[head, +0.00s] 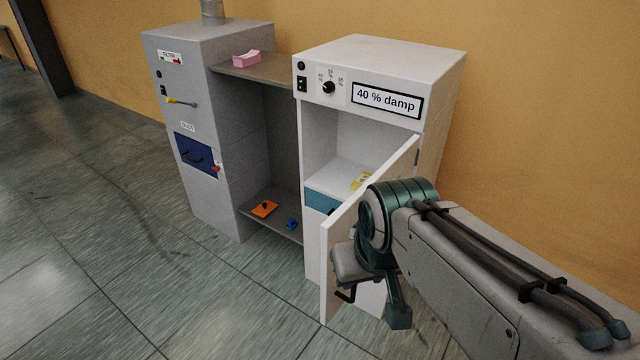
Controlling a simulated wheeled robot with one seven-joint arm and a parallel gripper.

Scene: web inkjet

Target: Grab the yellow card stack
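The yellow card stack (361,181) lies on the white floor of the open compartment in the white cabinet (313,160). It is small in view, with dark marks on top, and its right side is close to the edge of the door and my arm. My gripper (374,275) hangs at the end of my arm, in front of the open door and lower than the cards, apart from them. Its fingers are partly hidden by my own wrist, so I cannot tell whether they are open.
The cabinet's white door (342,240) stands open toward me, with a black handle (345,294) low on it. A teal drawer front (320,201) is below the compartment. Left are a grey cabinet (190,100) and shelves with a pink block (246,59), an orange item (264,209) and a blue item (291,224).

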